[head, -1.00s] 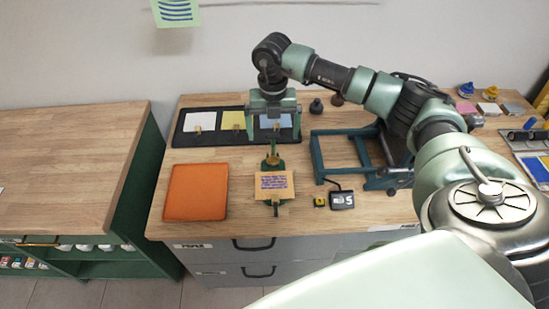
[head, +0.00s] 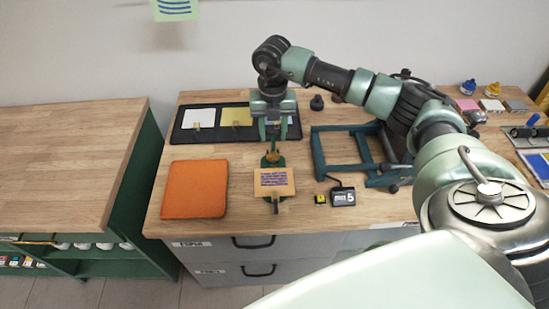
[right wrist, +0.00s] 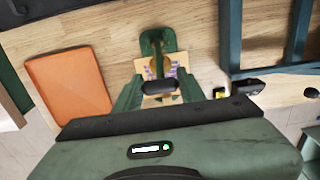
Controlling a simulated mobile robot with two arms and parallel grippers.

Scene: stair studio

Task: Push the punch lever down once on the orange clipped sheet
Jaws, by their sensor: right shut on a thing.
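The punch (head: 271,160) is a green tool with a brass-coloured part, standing near the table's front. The light orange sheet with purple print (head: 273,182) lies at its front, with a dark handle-like piece sticking out towards me. My right gripper (head: 273,137) is over the back of the punch, pointing down. In the right wrist view its fingers (right wrist: 158,92) stand on either side of a dark rounded piece, seemingly the lever's end (right wrist: 160,87). It is shut on this lever; the contact is partly hidden. My left gripper is out of view.
An orange pad (head: 195,189) lies left of the punch. A dark tray (head: 185,138) with coloured cards is behind. A teal frame (head: 322,155) stands to the right, with a small black device (head: 342,197) and a yellow block (head: 320,199) in front.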

